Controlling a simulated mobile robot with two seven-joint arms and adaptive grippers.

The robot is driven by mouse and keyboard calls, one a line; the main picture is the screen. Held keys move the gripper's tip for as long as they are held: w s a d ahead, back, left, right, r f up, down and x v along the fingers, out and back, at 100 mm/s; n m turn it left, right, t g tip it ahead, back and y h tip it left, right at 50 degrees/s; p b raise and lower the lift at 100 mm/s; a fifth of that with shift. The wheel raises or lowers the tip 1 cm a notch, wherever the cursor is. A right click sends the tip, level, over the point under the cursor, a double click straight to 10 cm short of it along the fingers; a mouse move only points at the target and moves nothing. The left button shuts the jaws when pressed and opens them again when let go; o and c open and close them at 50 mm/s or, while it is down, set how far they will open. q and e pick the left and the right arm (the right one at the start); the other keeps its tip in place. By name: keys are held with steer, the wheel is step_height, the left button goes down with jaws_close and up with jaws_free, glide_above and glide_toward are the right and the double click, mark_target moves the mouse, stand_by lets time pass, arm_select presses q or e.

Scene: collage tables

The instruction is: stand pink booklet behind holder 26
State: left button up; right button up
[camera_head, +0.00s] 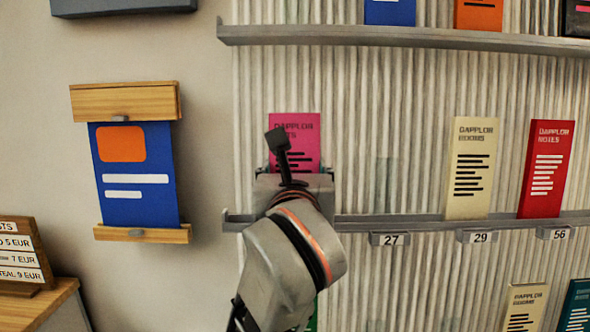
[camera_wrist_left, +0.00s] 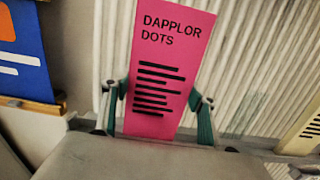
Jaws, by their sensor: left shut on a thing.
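The pink booklet (camera_head: 306,130) stands upright against the ribbed wall at the left part of the middle rail. Its title reads "DAPPLOR DOTS" in the left wrist view (camera_wrist_left: 160,70). My left gripper (camera_wrist_left: 160,115) is shut on the pink booklet, with a green finger at each side edge of it. In the head view my left gripper (camera_head: 294,172) and wrist cover the booklet's lower part and the rail below it. No label reading 26 shows; that stretch of the rail is hidden by my arm. I cannot tell whether the booklet's foot rests in the rail. My right gripper is not in view.
The middle rail (camera_head: 354,226) bears labels 27 (camera_head: 390,239), 29 (camera_head: 480,236) and 56 (camera_head: 556,233). A cream booklet (camera_head: 470,165) and a red booklet (camera_head: 545,165) stand on it. Above 27 the rail is empty. A blue poster (camera_head: 137,180) hangs on the left.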

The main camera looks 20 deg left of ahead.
arm_select(q)
steer(key=o, duration=1.5)
steer(key=shift+d+f, duration=0.1)
steer(key=shift+d, duration=0.05)
steer(key=shift+d, duration=0.1)
